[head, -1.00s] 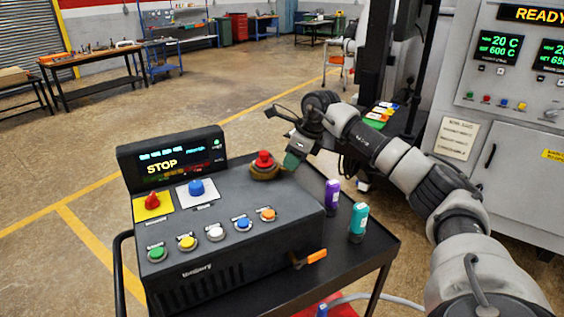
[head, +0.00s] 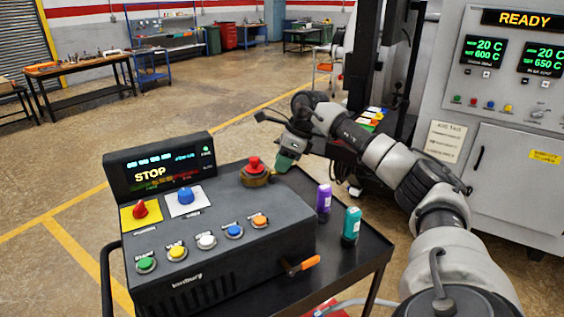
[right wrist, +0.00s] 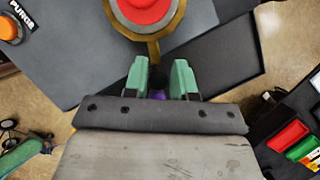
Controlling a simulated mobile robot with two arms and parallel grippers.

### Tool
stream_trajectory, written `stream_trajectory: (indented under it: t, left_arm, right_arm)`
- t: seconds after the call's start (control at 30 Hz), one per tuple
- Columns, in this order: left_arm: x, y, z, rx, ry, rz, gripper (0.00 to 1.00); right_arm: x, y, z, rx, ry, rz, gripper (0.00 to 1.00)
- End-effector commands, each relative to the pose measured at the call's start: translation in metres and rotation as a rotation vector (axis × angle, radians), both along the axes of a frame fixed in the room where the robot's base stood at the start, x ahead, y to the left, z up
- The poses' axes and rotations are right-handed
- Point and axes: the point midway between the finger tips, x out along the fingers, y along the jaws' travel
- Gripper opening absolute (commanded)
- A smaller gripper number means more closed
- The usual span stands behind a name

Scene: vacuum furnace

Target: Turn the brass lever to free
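The brass lever (right wrist: 154,48) shows in the right wrist view as a short arm on a brass collar around a red button (right wrist: 146,8). It points down in that picture, toward my right gripper (right wrist: 160,72). The gripper's green fingers are apart, with the lever's end at the gap between their tips; I cannot tell whether they touch it. In the head view the brass collar (head: 256,179) sits at the back right corner of the dark control box, and my right gripper (head: 285,163) is just right of it. My left gripper is not in view.
The control box (head: 215,245) has several coloured buttons and a screen (head: 160,170) reading STOP. An orange-handled lever (head: 302,266) sticks out at its right side. A purple bottle (head: 323,203) and a teal bottle (head: 351,227) stand on the cart to the right.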

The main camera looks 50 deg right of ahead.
Motion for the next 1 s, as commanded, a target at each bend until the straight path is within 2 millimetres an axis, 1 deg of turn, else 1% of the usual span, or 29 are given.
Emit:
stream_trajectory:
  t: [0.03, 0.1, 0.13, 0.37, 0.47, 0.57, 0.8, 1.0]
  left_arm:
    - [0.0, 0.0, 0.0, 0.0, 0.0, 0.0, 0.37]
    - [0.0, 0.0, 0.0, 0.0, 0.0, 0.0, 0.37]
    - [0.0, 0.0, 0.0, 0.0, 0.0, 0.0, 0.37]
    - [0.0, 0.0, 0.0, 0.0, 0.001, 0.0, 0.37]
    - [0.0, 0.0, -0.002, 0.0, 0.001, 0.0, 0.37]
    - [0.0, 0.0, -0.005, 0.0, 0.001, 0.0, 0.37]
    - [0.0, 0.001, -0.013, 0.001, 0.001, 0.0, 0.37]
    - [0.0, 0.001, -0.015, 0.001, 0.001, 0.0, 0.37]
  right_arm:
    - [0.0, 0.0, 0.001, 0.0, 0.0, -0.001, 0.34]
    - [0.0, 0.0, 0.0, 0.0, 0.0, -0.001, 0.45]
    - [0.0, 0.0, 0.0, 0.0, 0.001, -0.001, 0.46]
    - [0.0, 0.0, -0.001, 0.0, 0.003, 0.0, 0.46]
    - [-0.001, -0.001, 0.003, 0.0, 0.002, -0.001, 0.46]
    - [-0.004, -0.004, 0.013, 0.0, 0.0, -0.001, 0.46]
    - [-0.019, -0.016, 0.059, 0.001, -0.003, -0.002, 0.46]
    - [-0.028, -0.024, 0.089, 0.002, -0.001, -0.001, 0.46]
